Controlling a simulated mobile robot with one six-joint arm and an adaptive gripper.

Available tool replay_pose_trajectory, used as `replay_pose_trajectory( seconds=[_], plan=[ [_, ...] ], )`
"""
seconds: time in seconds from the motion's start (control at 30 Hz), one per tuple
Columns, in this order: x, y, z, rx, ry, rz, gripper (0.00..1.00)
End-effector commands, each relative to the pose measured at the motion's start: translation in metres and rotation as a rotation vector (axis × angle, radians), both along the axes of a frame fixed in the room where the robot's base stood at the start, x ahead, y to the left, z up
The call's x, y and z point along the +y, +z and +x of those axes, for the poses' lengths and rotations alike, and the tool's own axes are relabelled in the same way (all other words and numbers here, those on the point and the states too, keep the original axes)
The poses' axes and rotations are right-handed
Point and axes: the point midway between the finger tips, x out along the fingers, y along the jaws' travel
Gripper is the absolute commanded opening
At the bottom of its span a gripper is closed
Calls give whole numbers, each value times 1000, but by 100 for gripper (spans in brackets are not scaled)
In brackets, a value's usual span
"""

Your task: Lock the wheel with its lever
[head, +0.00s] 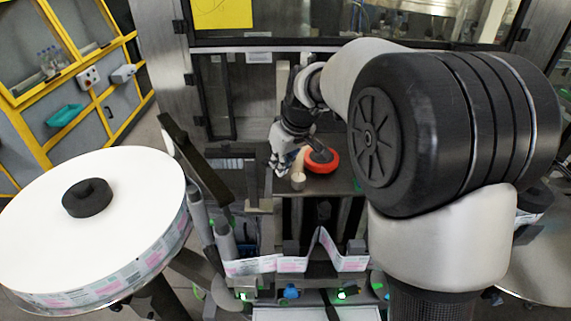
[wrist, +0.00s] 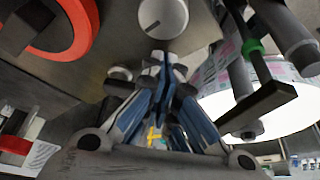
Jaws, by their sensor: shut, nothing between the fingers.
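A red-orange wheel (head: 322,161) with a dark centre stands on the dark machine plate in the middle of the head view. Its red rim (wrist: 82,27) shows at the upper left of the wrist view, cut by the frame edge. My gripper (head: 277,166) is just left of the wheel, apart from it. In the wrist view its fingers (wrist: 160,62) are together and empty, their tips just below a pale round knob (wrist: 163,17) with a line on its face. Whether they touch it I cannot tell. I cannot make out the lever for certain.
A large white reel (head: 120,210) with a black hub stands at the left. A printed label strip (head: 300,258) runs across the front below the plate. Dark angled bars (head: 200,165) stand left of my gripper. My own arm covers the right side.

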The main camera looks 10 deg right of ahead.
Motion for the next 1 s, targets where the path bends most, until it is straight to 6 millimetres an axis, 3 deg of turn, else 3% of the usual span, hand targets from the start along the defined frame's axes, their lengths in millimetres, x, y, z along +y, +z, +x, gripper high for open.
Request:
replay_pose_trajectory(
  seconds=[0.4, 1.0],
  plan=[
    [14, 0, 6, 0, 4, 1, 0],
    [15, 0, 7, 0, 4, 1, 0]
  ],
)
